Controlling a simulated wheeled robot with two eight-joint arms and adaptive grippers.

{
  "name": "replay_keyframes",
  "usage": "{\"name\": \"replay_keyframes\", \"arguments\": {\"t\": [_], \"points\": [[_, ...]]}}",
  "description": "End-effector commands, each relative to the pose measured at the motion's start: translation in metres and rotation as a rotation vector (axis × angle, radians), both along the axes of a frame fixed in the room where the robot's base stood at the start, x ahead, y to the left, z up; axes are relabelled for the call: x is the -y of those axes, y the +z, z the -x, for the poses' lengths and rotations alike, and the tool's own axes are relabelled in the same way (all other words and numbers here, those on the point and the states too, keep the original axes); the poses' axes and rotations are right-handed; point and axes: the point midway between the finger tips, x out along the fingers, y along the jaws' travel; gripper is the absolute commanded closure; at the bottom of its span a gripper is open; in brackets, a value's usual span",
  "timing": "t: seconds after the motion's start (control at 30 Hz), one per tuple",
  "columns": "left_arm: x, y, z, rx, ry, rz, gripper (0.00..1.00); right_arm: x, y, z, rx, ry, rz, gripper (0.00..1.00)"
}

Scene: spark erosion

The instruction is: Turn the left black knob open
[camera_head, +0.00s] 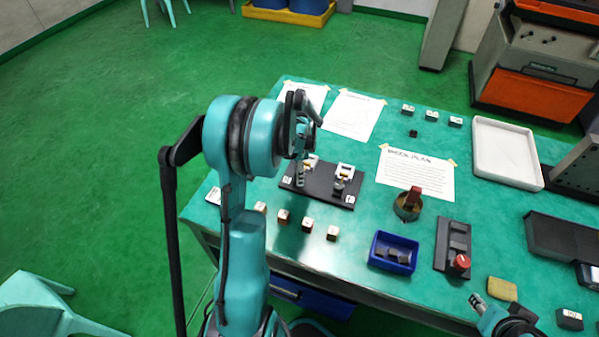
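A black plate (320,193) lies on the teal table and carries two fixtures with pale metal blocks. The right fixture (345,171) shows its white block and a dark knob (339,186). The finger gap is too small to read. My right gripper (476,301) is at the table's front edge, away from the plate; its fingers are too small to judge.
Several small blocks (307,225) stand along the front edge. A blue bin (380,257), a round holder with a red part (408,205) and a dark device with a red knob (459,263) stand right of the plate. Papers (425,176) and a white tray (505,152) lie behind.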

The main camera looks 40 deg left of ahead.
Motion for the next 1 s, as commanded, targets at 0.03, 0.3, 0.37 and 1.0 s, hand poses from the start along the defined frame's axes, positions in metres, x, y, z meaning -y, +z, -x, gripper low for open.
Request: {"name": "replay_keyframes", "arguments": {"t": [0.03, 0.3, 0.37, 1.0], "points": [[0.0000, 0.0002, 0.0000, 0.000, 0.000, 0.000, 0.50, 0.0000, 0.0001, 0.0000, 0.000, 0.000, 0.000, 0.60], [0.0000, 0.0003, 0.0000, 0.000, 0.000, 0.000, 1.00, 0.0000, 0.0001, 0.0000, 0.000, 0.000, 0.000, 0.60], [0.0000, 0.0003, 0.0000, 0.000, 0.001, 0.000, 1.00, 0.0000, 0.0001, 0.0000, 0.000, 0.000, 0.000, 0.60], [0.0001, -0.0002, 0.0001, 0.000, 0.317, 0.000, 1.00, 0.0000, -0.0025, 0.0001, 0.000, 0.000, 0.000, 0.60]]}}
